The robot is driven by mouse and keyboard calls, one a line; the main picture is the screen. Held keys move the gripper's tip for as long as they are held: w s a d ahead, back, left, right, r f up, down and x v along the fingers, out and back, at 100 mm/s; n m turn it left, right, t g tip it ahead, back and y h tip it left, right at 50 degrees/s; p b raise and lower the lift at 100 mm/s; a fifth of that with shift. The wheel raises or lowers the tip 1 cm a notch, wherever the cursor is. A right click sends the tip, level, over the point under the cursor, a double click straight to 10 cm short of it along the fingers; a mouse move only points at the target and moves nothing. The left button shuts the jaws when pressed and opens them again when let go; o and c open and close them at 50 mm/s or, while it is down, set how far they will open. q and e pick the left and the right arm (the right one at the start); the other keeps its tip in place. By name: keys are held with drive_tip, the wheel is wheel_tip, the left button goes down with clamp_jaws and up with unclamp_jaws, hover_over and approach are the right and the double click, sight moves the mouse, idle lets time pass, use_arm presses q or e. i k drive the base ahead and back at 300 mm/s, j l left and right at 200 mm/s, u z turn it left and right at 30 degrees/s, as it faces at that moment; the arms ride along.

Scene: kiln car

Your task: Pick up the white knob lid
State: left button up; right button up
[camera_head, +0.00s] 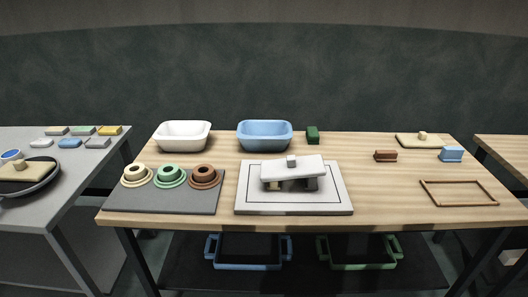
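A white slab-like lid with a small grey knob on top (305,170) stands near the middle of the wooden table. It rests raised on a few small blocks (311,184) and looks slightly tilted. Below it is a pale grey square board (335,205) with a dark outline. A cream slab with a knob (405,140) lies at the back right of the same table. Neither of my grippers shows in the head view.
A white basin (183,135) and a blue basin (264,135) stand behind. Ring-shaped pieces (168,175) sit on a dark mat (150,202) at left. Small green (313,135), brown (385,155) and blue (451,154) blocks and a brown frame (458,205) lie right.

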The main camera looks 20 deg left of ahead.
sight(292, 167)
drive_tip(key=i+l+u, duration=0.85)
drive_tip(key=l, duration=0.25)
